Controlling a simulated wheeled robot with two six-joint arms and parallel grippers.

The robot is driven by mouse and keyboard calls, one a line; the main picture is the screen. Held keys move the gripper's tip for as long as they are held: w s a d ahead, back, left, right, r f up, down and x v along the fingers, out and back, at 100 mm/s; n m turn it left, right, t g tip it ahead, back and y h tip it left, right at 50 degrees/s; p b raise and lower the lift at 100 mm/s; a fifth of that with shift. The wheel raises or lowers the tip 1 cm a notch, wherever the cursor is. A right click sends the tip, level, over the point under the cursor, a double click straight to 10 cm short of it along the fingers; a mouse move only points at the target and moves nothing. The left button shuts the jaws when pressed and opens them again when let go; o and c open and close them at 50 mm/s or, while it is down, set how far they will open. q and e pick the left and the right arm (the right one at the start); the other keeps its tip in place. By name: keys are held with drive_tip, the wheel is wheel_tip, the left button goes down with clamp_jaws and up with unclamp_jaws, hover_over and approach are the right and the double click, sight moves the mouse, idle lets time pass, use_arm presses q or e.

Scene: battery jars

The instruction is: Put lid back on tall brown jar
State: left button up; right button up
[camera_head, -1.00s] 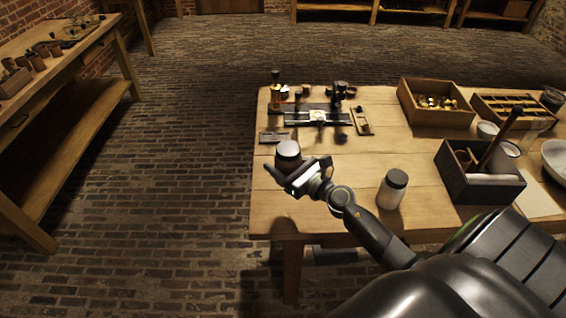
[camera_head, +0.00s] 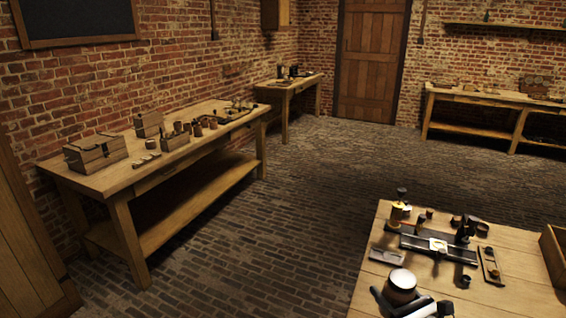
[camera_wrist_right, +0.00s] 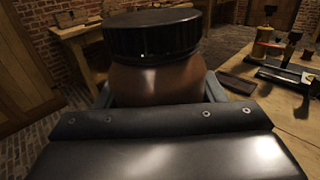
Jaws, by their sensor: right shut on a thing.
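A brown jar (camera_head: 400,291) is at the near left part of the right-hand table, with a dark lid (camera_head: 402,279) on its top. My right gripper (camera_head: 405,308) is shut around the jar's body; the bottom of the picture cuts off most of my arm. In the right wrist view the glossy brown jar body (camera_wrist_right: 155,82) is between the fingers, and the wide black ribbed lid (camera_wrist_right: 150,36) sits level on it, above the fingers. The jar's base is hidden, so I cannot tell whether it touches the table. My left gripper is not in view.
On the table (camera_head: 345,309) behind the jar stands a dark bench instrument (camera_head: 440,243) with small pots and a spool. A small flat tray (camera_head: 387,256) lies near the jar. A wooden box (camera_head: 553,255) is at the right edge. A long bench (camera_head: 110,178) lines the left wall; brick floor is clear between.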

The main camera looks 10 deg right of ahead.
drive_tip(key=s+a+r+n+g+y, duration=0.7)
drive_tip(key=s+a+r+n+y, duration=0.1)
drive_tip(key=s+a, duration=0.4)
drive_tip(key=shift+s+a+r+y, duration=0.15)
drive_tip(key=shift+s+r+y, duration=0.55)
drive_tip(key=shift+y, duration=0.4)
drive_tip(key=shift+w, duration=0.1)
drive_tip(key=w+a+f+n+g+y, duration=0.1)
drive_tip(key=a+n+g, duration=0.3)
drive_tip(key=a+g, duration=0.2)
drive_tip(key=w+a+f+n+g+y, duration=0.1)
drive_tip(key=a+n+g+y, duration=0.1)
drive_tip(key=a+n+g, duration=0.2)
drive_tip(key=shift+a+g, duration=1)
drive_tip(key=shift+a, duration=1.4)
clamp_jaws()
